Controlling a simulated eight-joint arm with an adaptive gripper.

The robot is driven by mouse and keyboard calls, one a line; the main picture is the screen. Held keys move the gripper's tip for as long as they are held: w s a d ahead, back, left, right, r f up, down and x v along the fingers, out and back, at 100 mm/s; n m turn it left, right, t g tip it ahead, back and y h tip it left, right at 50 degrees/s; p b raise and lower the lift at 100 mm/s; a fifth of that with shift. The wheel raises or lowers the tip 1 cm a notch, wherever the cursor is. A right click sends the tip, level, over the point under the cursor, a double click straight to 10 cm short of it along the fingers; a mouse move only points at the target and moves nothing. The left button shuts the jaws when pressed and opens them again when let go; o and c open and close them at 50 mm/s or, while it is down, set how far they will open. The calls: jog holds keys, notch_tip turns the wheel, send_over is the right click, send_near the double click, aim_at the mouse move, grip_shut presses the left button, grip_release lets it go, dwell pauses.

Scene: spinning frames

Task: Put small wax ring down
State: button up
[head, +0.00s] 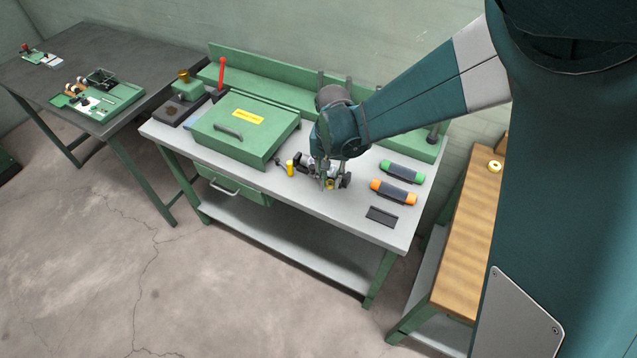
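My gripper (333,182) points down over the right half of the grey-topped green workbench (345,219). A small yellow thing (330,184) shows between its fingertips. It may be the small wax ring, but it is too small and covered to make out its shape. I cannot tell whether the fingers are closed on it or whether it touches the bench top. A pale yellow ring (495,166) with a dark centre lies apart on the wooden-topped bench (465,225) at the right.
Left of my gripper are a small yellow piece (290,168) and a green box (245,130) with a handle. To its right lie a green roller (402,171), an orange roller (393,191) and a dark plate (382,216). The bench's front strip is clear.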

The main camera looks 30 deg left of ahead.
send_over(329, 200)
jog(key=shift+f, duration=2.1)
jog(key=shift+f, duration=0.15)
jog(key=shift+f, duration=1.75)
jog(key=shift+f, duration=0.15)
jog(key=o, duration=0.6)
jog(key=shift+r, duration=0.2)
jog(key=shift+r, duration=6)
